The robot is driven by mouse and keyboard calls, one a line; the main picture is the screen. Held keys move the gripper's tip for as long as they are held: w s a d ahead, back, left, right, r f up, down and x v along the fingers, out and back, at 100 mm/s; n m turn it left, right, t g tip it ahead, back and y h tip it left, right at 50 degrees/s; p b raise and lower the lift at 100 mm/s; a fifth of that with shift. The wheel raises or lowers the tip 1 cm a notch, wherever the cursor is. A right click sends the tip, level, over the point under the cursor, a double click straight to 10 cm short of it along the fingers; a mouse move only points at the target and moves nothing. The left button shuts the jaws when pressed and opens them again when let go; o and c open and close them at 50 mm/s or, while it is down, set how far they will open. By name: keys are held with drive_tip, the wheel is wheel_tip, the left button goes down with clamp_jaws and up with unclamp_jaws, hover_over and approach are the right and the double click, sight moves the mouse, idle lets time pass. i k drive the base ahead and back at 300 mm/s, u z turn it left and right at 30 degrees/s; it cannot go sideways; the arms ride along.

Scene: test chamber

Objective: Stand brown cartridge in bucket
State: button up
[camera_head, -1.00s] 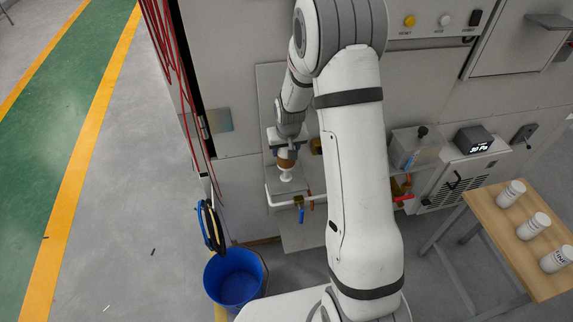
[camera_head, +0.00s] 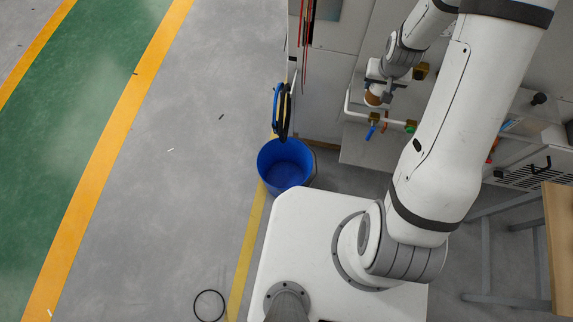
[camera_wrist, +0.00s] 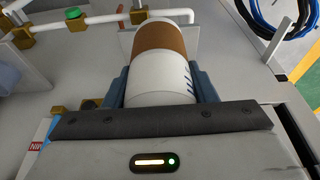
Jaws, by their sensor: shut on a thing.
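The brown cartridge (camera_wrist: 162,50) lies between the two fingers of my gripper (camera_wrist: 163,85) in the wrist view. It has a brown band and white ends, and the fingers press on its white near part. In the head view the cartridge (camera_head: 374,97) shows small below my gripper (camera_head: 376,82), in front of the grey cabinet, and is partly hidden by it. The blue bucket (camera_head: 284,164) stands on the floor, lower left of my gripper and apart from it. Its inside looks empty.
A white pipe (camera_head: 349,105) with valves (camera_head: 374,118) runs beside the gripper. Black and blue coiled hoses (camera_head: 281,112) hang just above the bucket. A wooden table (camera_head: 559,225) stands at the right. The grey floor (camera_head: 180,200) left of the bucket is mostly clear.

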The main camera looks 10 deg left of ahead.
sight(286, 173)
drive_tip(key=u, duration=1)
drive_tip(key=k, duration=0.3)
